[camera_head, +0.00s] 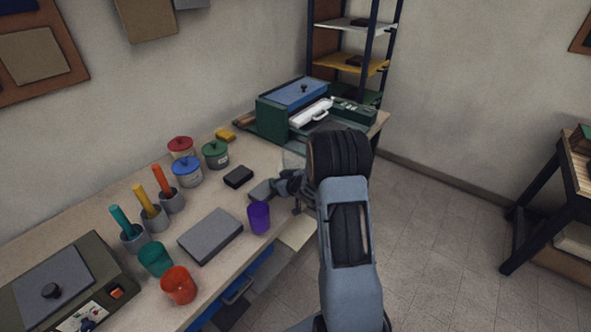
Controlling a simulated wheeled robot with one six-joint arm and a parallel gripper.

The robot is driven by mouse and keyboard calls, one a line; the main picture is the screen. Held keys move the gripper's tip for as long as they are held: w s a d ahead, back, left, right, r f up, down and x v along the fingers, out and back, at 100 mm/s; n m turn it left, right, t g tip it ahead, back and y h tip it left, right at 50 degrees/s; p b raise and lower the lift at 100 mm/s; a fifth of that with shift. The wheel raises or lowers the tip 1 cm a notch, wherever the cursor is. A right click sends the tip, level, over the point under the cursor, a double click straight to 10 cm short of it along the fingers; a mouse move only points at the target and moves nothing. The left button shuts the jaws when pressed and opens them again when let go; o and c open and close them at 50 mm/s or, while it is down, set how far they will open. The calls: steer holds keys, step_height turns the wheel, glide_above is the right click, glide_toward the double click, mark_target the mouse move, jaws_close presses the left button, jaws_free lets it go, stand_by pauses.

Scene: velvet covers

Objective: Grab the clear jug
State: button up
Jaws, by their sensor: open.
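I cannot make out a clear jug for certain. A pale, see-through-looking shape (292,160) stands on the table just behind my gripper, partly hidden by my arm, and I cannot tell whether it is the jug. My gripper (264,190) is open over the right part of the table, pointing left. It is behind the purple cup (259,218) and to the right of a small black block (238,177). Nothing shows held in it.
On the table (110,205) stand red (181,147), blue (187,172) and green (215,154) lidded pots, holders with coloured sticks, teal (155,259) and orange (179,285) cups, and a grey slab (210,235). A green machine (290,110) stands at the back.

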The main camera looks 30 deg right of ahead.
jaws_close()
steer(key=shift+r, duration=0.2)
stand_by(0.6)
